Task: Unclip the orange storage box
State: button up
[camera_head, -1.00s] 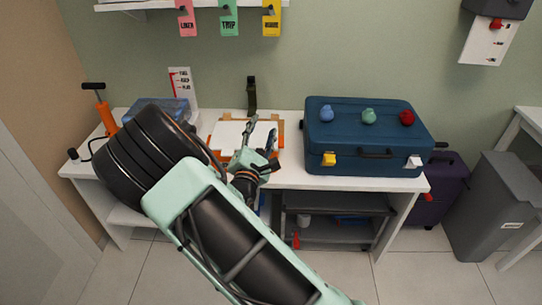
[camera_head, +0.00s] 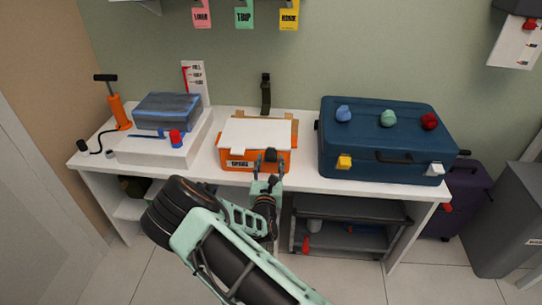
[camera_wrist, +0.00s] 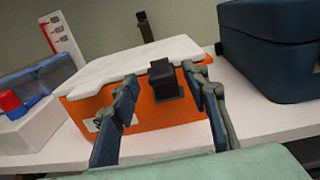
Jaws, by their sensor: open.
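The orange storage box (camera_head: 237,160) stands on the white table with a white lid (camera_head: 258,131) on top. It also shows in the wrist view (camera_wrist: 155,115). A black clip (camera_wrist: 163,80) sits on its front face, near the lid's edge, and appears in the head view (camera_head: 270,155). My gripper (camera_head: 268,166) is open and empty in front of the box. In the wrist view its two fingers (camera_wrist: 163,105) stand on either side of the clip. I cannot tell whether they touch the box.
A blue suitcase (camera_head: 385,115) with coloured knobs stands right of the box. Left are a white case (camera_head: 160,152) with a blue box (camera_head: 167,110) and an orange pump (camera_head: 118,110). A dark strap (camera_head: 266,92) hangs behind. The table's front edge (camera_head: 350,187) lies below.

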aim_at(270, 158)
jog(key=shift+w, duration=1.75)
jog(key=c, duration=1)
jog(key=shift+c, duration=0.2)
